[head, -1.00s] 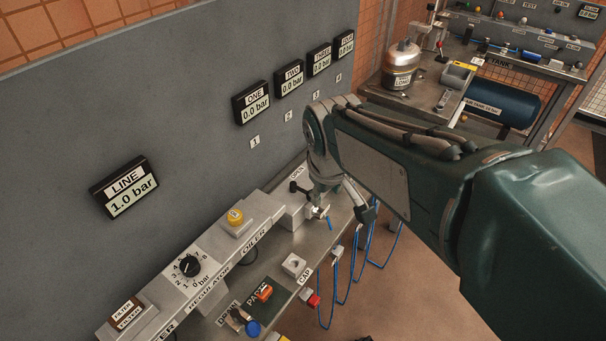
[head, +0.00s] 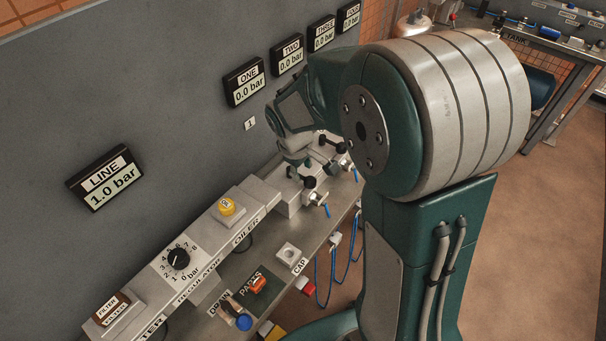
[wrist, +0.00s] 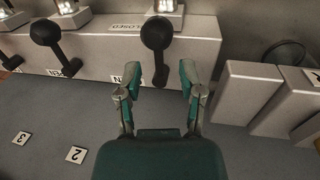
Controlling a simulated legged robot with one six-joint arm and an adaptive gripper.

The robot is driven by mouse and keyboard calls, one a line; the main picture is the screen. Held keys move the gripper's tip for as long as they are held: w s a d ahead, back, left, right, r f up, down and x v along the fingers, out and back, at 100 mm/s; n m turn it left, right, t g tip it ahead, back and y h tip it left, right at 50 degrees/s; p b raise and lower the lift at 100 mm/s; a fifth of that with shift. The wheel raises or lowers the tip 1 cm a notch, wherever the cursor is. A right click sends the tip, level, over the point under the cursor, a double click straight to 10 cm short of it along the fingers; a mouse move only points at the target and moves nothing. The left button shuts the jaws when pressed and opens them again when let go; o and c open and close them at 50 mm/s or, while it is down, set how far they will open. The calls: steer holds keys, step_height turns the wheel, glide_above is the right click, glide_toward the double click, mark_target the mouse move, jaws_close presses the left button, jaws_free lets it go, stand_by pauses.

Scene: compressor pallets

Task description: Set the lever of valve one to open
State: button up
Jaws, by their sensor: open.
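The lever of valve one (wrist: 157,34), a black shaft with a round knob, is the rightmost lever in the wrist view. Its shaft stands in line with the gap between my fingertips; I cannot tell whether either finger touches it. My gripper (wrist: 159,82) is open and holds nothing. In the head view my gripper (head: 293,172) is just behind the black knob (head: 309,182) at the valve block. Plates reading CLOSED (wrist: 127,27) and a partly hidden OPEN (wrist: 121,80) are beside the lever. The ONE gauge (head: 246,84) reads 0.0 bar.
A neighbouring lever (wrist: 46,34) stands left of mine in the wrist view. Grey blocks (wrist: 246,92) are close on the right. The LINE gauge (head: 106,178) reads 1.0 bar. The regulator knob (head: 178,259) and yellow oiler button (head: 227,207) are along the bench.

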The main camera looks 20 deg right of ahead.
mark_target(304, 179)
steer(key=f, duration=0.1)
steer(key=d+f, duration=0.1)
steer(key=f, duration=0.1)
steer(key=shift+w+f, duration=0.1)
steer(key=shift+w, duration=0.1)
steer(key=shift+a, duration=0.15)
steer(key=shift+c, duration=1)
steer(key=c, duration=0.5)
